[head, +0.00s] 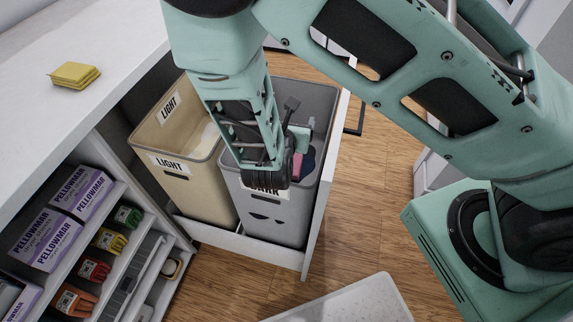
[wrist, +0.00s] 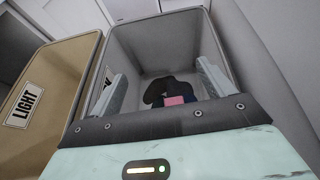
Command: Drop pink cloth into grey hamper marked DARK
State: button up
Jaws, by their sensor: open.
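The grey hamper (head: 290,220) stands in a pulled-out drawer, its front label partly hidden by my arm. The pink cloth (wrist: 178,100) lies inside the hamper, on and beside dark cloth (wrist: 165,90); a bit of the pink cloth (head: 297,166) also shows past my wrist in the head view. My gripper (head: 300,114) is over the hamper's mouth, its fingers apart and empty. In the wrist view, the two fingers of my gripper (wrist: 162,86) stand wide apart, with the cloth seen between and below them, apart from both.
A beige hamper (head: 205,187) marked LIGHT stands left of the grey one. The drawer front (head: 325,180) rises close on the right. A folded yellow cloth (head: 75,75) lies on the white counter (head: 105,30). Shelves at lower left hold purple boxes (head: 80,190). Wooden floor (head: 370,190) is open at right.

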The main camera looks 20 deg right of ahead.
jog(key=v, duration=1.2)
jog(key=shift+s+r, duration=0.2)
jog(key=shift+s, duration=0.05)
jog(key=shift+a, duration=0.15)
